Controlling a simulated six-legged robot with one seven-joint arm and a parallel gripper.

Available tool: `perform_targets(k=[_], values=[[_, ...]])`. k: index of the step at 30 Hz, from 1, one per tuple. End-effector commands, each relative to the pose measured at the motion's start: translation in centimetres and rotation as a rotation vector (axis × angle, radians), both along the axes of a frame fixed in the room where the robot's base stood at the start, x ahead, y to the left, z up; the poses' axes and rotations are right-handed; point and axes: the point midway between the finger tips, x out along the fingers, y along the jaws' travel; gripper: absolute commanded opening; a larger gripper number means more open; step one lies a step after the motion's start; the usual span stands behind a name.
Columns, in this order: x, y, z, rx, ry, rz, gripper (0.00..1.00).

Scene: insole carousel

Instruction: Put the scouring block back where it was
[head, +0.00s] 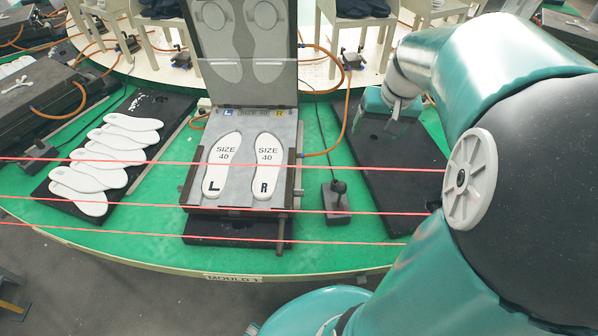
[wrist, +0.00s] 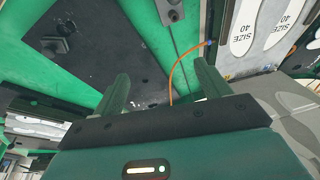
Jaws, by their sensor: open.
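My gripper (head: 390,106) hangs over the black mat on the right in the head view. A small dark block with a round knob (wrist: 56,44) lies on the black mat in the wrist view, left of and beyond the fingers. I cannot tell whether this is the scouring block. No other thing is clearly the scouring block. In the head view, my gripper and arm hide part of the mat.
The open mould (head: 243,188) holds two size 40 insoles. Several white insoles lie on the left black mat (head: 150,108). A small lever box (head: 336,203) stands between the mould and right mat (head: 400,170). Orange hoses and red beams cross the area.

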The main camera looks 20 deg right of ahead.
Motion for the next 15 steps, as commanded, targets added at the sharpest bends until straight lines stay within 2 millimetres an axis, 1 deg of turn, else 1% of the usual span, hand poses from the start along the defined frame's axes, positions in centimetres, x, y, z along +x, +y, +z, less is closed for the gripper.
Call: perform_targets(k=[1,4,5,6,8,9,12,15], values=[[0.0,3.0,1.2,-0.011,-0.028,0.051,0.76],[-0.6,8.2,2.8,-0.033,-0.069,0.136,0.76],[-0.9,9.6,3.2,-0.041,-0.081,0.161,0.76],[-1.4,11.5,3.7,-0.053,-0.099,0.195,0.76],[-2.4,14.2,4.2,-0.07,-0.124,0.245,0.76],[-3.1,15.8,4.5,-0.083,-0.141,0.276,0.76],[-5.1,19.4,5.0,-0.114,-0.182,0.351,0.76],[-6.8,21.8,5.0,-0.141,-0.215,0.404,0.76]])
